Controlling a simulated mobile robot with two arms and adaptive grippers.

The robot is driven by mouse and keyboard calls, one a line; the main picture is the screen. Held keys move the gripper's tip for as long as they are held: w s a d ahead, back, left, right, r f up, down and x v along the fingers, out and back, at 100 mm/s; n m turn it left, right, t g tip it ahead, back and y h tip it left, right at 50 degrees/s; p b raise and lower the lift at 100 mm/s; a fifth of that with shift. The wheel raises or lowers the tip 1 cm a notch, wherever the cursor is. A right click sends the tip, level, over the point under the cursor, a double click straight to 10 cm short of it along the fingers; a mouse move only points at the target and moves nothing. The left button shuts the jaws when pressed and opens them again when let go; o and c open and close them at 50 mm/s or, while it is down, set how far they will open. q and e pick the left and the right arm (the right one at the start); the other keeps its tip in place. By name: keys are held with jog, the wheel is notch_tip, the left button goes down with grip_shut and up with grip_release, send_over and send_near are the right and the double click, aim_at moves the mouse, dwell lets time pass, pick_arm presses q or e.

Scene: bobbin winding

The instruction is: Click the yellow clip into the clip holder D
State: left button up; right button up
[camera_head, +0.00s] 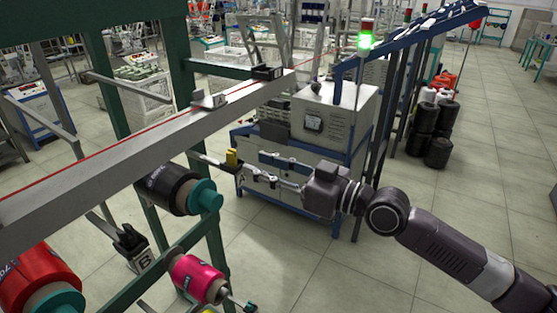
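A black clip holder marked B (144,261) sits low at the left on the green frame. I cannot read a letter D anywhere, so holder D cannot be made out. My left gripper is not in view.
A long grey rail (120,155) with a red thread crosses the left side. Below it are a black bobbin (165,188), a pink bobbin (194,277) and a red bobbin (38,278). A machine cabinet (325,118) stands behind my gripper. The floor at right is mostly clear.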

aim_at(235, 154)
jog(key=x, duration=0.5)
jog(key=shift+w+a, duration=0.65)
jog(key=shift+a, duration=0.1)
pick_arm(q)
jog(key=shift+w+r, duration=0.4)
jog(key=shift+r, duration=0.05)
pick_arm(e)
jog(key=shift+c, duration=0.4)
grip_shut()
jog(key=shift+r, duration=0.1)
jog(key=shift+r, duration=0.2)
